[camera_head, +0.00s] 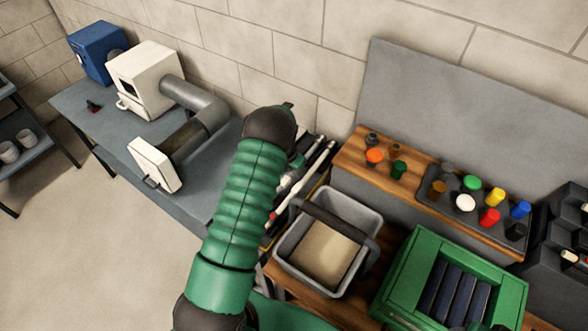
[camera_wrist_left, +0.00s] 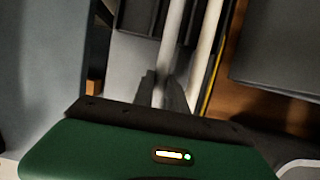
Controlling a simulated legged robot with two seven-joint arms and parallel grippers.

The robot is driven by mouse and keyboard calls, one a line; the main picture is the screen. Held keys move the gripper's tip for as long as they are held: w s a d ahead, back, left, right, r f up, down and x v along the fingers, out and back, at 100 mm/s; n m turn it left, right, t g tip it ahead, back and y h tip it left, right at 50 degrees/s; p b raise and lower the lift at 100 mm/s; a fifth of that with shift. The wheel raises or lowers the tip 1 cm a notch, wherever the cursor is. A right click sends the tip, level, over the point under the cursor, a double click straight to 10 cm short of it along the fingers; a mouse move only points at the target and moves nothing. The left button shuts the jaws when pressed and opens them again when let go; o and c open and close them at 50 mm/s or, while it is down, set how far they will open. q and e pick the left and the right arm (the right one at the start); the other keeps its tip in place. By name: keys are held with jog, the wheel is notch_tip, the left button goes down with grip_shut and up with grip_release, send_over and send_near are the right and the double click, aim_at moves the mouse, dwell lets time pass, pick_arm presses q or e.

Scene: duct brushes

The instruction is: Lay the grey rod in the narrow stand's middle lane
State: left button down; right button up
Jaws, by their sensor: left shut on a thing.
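My left arm reaches in from below in the head view and hides much of the work spot. My left gripper (camera_wrist_left: 168,92) is shut on a pale grey rod (camera_wrist_left: 170,40), which runs up from between its fingers in the left wrist view. A second, whiter rod (camera_wrist_left: 206,48) lies beside it on the right, close and roughly parallel. In the head view a pale rod (camera_head: 311,165) lies slanted at the dark, narrow rack (camera_head: 319,181) right of my arm. The lanes are too small and covered to tell apart. My right gripper is out of view.
A grey bin (camera_head: 285,250) with a dark handle and a green crate (camera_head: 404,270) with dark slots stand right of my arm. A wooden shelf (camera_head: 345,157) holds coloured pegs behind. A white duct machine (camera_head: 148,75) stands left on the grey bench (camera_head: 75,98).

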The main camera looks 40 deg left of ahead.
pick_arm(q)
jog(key=c, duration=1.3)
grip_release()
jog(key=shift+o, duration=0.2)
jog(key=v, duration=1.6)
jog(key=shift+r, duration=0.35)
jog(key=shift+s, duration=0.15)
